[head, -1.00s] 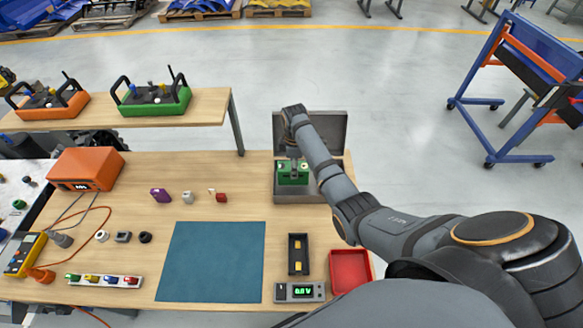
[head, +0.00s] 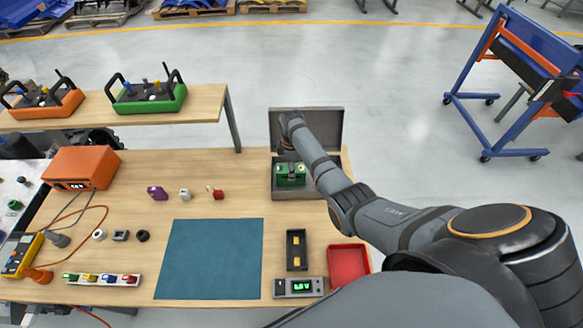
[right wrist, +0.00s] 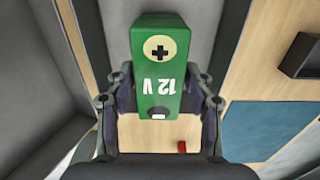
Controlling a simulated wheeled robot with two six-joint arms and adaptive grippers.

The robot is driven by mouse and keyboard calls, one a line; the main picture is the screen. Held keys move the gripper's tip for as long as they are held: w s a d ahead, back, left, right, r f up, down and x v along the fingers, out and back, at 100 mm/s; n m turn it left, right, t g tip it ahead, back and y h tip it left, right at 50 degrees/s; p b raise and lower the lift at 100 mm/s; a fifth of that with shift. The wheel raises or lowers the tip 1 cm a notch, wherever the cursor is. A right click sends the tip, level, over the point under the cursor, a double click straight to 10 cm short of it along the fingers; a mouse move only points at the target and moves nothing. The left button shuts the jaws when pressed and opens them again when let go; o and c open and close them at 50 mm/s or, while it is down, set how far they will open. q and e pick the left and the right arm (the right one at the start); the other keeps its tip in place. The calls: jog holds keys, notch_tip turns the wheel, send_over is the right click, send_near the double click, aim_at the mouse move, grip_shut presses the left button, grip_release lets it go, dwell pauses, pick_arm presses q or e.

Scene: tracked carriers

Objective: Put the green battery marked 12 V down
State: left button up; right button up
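The green battery (head: 290,175) is at the open grey case (head: 310,192) at the back right of the table. In the right wrist view the battery (right wrist: 160,60) shows an upside-down "12 V" and a plus mark on a pale disc. My right gripper (right wrist: 158,100) has a finger against each side of it and is shut on it. In the head view my right gripper (head: 289,156) is mostly hidden by its own arm. Whether the battery touches the case floor is hidden. My left gripper is not in view.
The case lid (head: 330,128) stands open behind. A black tray with yellow pieces (head: 297,238), a display box (head: 298,287) and a red tray (head: 348,266) lie in front. The blue mat (head: 210,260) is bare. Small purple, white and red items lie left of the case.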

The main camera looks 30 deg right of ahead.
jog(key=shift+o, duration=0.9)
jog(key=shift+r, duration=0.15)
notch_tip(320, 180, up, 12)
jog(key=b, duration=0.1)
